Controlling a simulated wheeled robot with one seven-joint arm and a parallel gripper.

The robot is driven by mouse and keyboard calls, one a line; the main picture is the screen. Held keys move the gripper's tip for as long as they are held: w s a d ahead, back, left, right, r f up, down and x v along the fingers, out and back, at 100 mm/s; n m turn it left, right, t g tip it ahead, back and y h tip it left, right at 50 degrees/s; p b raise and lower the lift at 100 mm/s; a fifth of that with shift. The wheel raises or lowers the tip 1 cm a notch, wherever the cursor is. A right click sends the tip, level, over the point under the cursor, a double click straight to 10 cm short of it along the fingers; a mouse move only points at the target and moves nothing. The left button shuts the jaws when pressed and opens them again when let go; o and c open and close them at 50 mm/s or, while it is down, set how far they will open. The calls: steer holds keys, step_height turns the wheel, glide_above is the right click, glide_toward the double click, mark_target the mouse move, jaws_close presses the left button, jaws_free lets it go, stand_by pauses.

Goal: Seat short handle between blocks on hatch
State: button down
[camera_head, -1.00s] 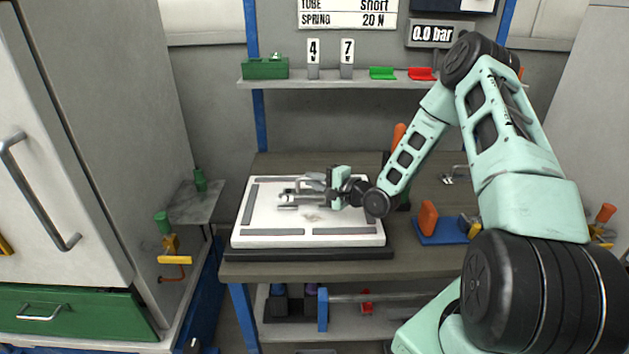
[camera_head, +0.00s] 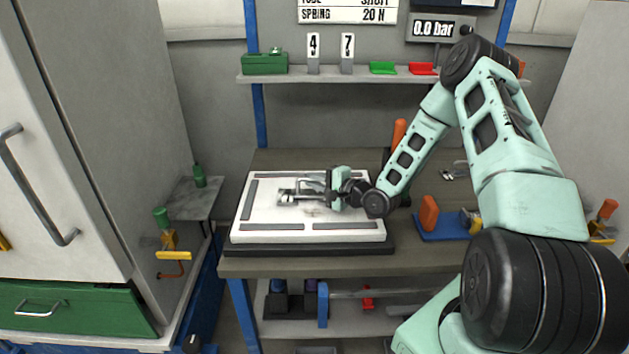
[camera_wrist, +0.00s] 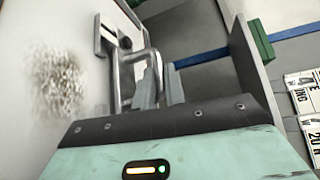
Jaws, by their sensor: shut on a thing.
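The hatch (camera_head: 258,226) is a white panel with grey strips on a dark base on the bench. My gripper (camera_head: 318,187) reaches in from the right, low over the hatch. It is shut on the short handle, a bent grey metal bar; the handle also shows in the wrist view (camera_wrist: 126,74). My gripper's fingers (camera_wrist: 160,84) close on the handle's near side there. A grey block-like piece (camera_wrist: 106,36) lies at the handle's far end against the white surface. Whether the handle touches it or sits between blocks, I cannot tell.
A speckled worn patch (camera_wrist: 58,82) marks the hatch. A blue tray (camera_head: 440,230) with an orange-handled thing stands right of the hatch. A shelf (camera_head: 340,80) with several small items is behind. A grey side table (camera_head: 195,205) is at the left.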

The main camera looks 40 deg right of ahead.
steer(key=shift+f+b, duration=0.4)
steer(key=shift+f, duration=0.25)
steer(key=c, duration=1.4)
jaws_free()
steer(key=shift+o, duration=0.2)
steer(key=b+v, duration=0.2)
steer(key=v, duration=1.5)
steer(key=shift+s+d, duration=0.1)
steer(key=shift+s, duration=0.1)
